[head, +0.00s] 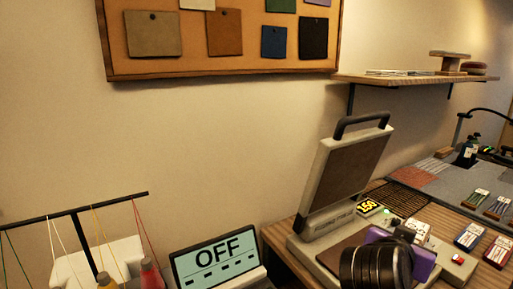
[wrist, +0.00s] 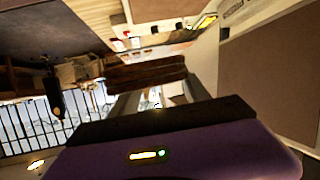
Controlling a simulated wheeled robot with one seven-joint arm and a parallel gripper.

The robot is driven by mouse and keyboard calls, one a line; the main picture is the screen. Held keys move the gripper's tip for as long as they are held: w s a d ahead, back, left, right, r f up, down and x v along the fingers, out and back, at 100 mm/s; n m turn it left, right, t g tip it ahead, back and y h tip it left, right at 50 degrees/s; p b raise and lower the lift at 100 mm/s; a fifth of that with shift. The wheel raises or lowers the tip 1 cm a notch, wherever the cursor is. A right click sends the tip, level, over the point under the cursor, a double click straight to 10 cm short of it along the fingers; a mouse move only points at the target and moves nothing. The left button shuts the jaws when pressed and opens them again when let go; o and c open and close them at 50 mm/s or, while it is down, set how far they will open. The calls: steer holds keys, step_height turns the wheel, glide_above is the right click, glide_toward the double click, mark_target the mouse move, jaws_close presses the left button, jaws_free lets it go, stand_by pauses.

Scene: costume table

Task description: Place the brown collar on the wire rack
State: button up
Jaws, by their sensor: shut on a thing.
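My gripper (head: 400,262), with a purple body, is over the right side of the open press in the head view. In the wrist view my gripper (wrist: 147,88) is shut on a dark brown strip, the brown collar (wrist: 145,72), held crosswise between the fingers. The collar is hidden behind my gripper and wrist in the head view. The wire rack (head: 408,199) is a black grid on the wooden table, behind and beside the press. The rack (wrist: 30,132) also shows at the left in the wrist view, apart from the collar.
The heat press (head: 345,170) stands with its lid raised, close to my gripper. A yellow-lit display (head: 367,206) sits by the rack. Small colored packs (head: 469,237) lie at the right. A sign reading OFF (head: 217,255) and a thread stand (head: 75,213) are at the left.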

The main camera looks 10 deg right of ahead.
steer(key=w+a+f+n+t+y, duration=0.3)
steer(key=a+f+n+y, duration=0.2)
steer(key=a+f, duration=0.3)
steer(key=w+a+f+n+t+y, duration=0.3)
steer(key=a+f+n+y, duration=0.3)
steer(key=a+f, duration=0.3)
steer(key=w+a, duration=0.1)
steer(key=a, duration=0.2)
steer(key=shift+w+n+y, duration=0.3)
